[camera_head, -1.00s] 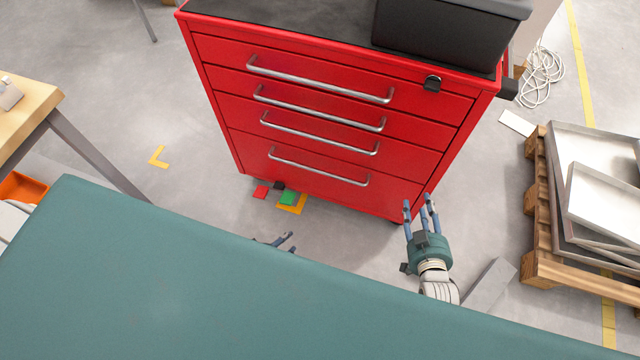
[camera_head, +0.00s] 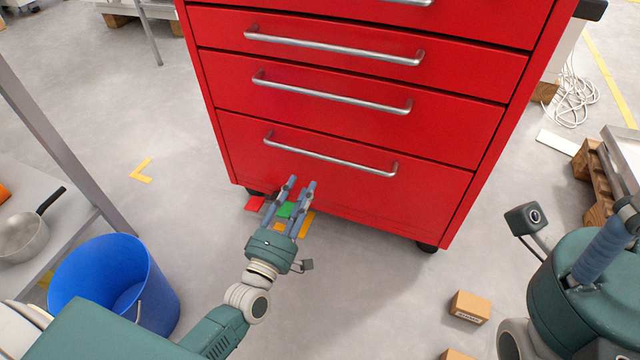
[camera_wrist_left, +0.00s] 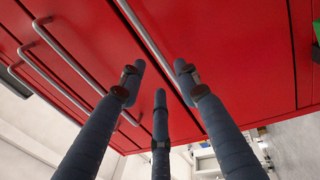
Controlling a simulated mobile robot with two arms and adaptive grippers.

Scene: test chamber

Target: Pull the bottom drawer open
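The bottom drawer (camera_head: 400,195) is the lowest red front of the cabinet and looks shut. Its silver bar handle (camera_head: 330,157) runs across its upper part. My left gripper (camera_head: 298,185) is just below and in front of the handle, fingers spread and pointing at the drawer. In the left wrist view, the three fingers of the gripper (camera_wrist_left: 158,85) are apart, and the handle (camera_wrist_left: 145,35) shows beyond them; nothing is between the fingers. My right gripper (camera_head: 610,240) is cut off at the right edge, so its state is unclear.
A blue bucket (camera_head: 115,285) stands at the lower left, beside a shelf with a pan (camera_head: 22,235). A small cardboard box (camera_head: 470,307) lies on the floor in front of the cabinet. A wooden pallet (camera_head: 597,180) stands at right. Coloured pieces lie under the cabinet's front.

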